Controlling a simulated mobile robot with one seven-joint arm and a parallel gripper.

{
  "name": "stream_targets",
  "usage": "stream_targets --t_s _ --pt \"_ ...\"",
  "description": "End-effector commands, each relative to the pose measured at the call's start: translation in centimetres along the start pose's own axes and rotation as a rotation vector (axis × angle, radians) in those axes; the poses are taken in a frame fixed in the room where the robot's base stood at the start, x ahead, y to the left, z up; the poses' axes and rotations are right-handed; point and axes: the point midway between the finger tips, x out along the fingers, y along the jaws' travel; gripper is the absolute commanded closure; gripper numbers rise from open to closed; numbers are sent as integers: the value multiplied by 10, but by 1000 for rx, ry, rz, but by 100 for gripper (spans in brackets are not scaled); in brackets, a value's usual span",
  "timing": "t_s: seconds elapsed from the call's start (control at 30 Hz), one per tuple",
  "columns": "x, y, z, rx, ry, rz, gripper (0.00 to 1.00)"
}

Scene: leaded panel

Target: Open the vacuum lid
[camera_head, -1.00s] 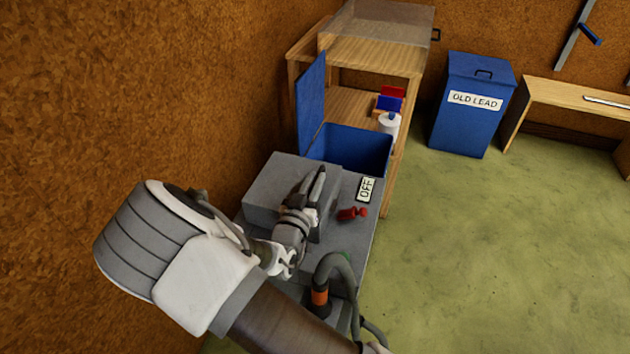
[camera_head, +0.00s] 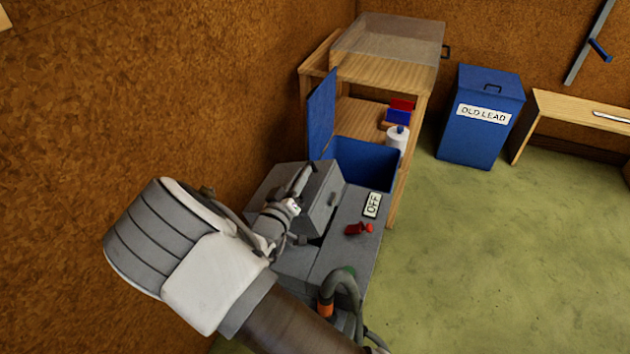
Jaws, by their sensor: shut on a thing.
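The vacuum is a grey box (camera_head: 345,243) beside the left wall, with an OFF label (camera_head: 372,205) and a red switch (camera_head: 359,229) on its top. Its grey lid (camera_head: 322,203) is tilted up, with a dark gap below its near edge. My gripper (camera_head: 303,181) is shut at the upper side of the lid, and its fingers and arm hide the exact place of contact. A grey hose (camera_head: 345,282) with an orange band rises from the front of the vacuum.
Behind the vacuum stands an open blue bin (camera_head: 366,165) beside a wooden shelf (camera_head: 375,77) with a clear cover. A blue OLD LEAD bin (camera_head: 482,130) and a wooden bench (camera_head: 575,107) stand farther right. The green floor at right is clear.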

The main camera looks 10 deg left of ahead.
Motion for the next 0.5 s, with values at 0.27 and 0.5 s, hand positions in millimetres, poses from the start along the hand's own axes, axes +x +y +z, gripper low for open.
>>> stream_targets --t_s 0.27,0.5 --pt "1 -27 -51 -255 6 4 100" --pt "1 -62 -81 -482 5 4 100"
